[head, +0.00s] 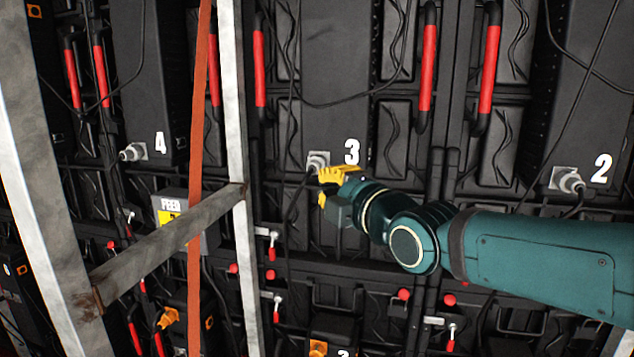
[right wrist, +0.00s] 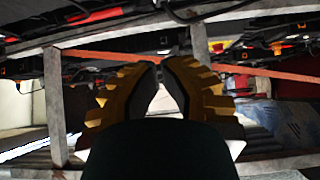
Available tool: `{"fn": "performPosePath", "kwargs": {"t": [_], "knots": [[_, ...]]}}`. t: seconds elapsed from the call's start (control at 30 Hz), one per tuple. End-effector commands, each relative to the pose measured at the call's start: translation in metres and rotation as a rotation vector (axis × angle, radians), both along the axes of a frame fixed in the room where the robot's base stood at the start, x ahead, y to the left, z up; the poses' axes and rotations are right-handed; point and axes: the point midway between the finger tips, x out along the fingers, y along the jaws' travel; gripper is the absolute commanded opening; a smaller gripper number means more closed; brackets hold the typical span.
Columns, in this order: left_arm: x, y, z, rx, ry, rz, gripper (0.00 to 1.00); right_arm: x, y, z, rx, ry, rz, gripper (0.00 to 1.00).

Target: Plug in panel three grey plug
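The panel three grey plug (head: 317,161) sits at a socket plate on the dark panel, just left of the white "3". A black cable hangs below it. My right gripper (head: 326,182) has yellow fingers and is just below and right of this plug; whether they touch is unclear. In the right wrist view its fingers (right wrist: 160,68) lean close together with a narrow gap at the tips. A small grey patch shows between them, and I cannot tell if it is a held thing. My left gripper is not in view.
Similar grey plugs sit by the "4" (head: 133,152) and the "2" (head: 568,181). A metal frame post (head: 236,100), a cross bar (head: 165,245) and an orange strap (head: 198,120) stand left of my right gripper. Red handles (head: 427,75) stick out above. A feed box (head: 180,212) is lower left.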

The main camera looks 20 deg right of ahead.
Motion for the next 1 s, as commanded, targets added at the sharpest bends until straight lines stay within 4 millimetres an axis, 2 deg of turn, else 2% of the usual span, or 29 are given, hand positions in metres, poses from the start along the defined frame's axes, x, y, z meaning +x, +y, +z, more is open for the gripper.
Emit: {"fn": "performPosePath", "kwargs": {"t": [0.2, 0.77, 0.87, 0.97, 1.0], "knots": [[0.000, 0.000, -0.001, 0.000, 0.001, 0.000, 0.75, -0.014, -0.002, 0.000, 0.000, 0.000, 0.001, 0.00], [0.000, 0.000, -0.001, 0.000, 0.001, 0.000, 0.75, -0.013, -0.002, -0.004, 0.007, 0.009, 0.001, 0.00], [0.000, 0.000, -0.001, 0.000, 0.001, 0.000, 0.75, -0.004, 0.001, -0.024, 0.060, 0.062, 0.007, 0.00], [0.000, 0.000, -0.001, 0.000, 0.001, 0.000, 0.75, 0.013, 0.009, -0.070, 0.176, 0.181, 0.010, 0.00], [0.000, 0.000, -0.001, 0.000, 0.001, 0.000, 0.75, 0.020, 0.012, -0.095, 0.242, 0.243, 0.007, 0.00]]}}
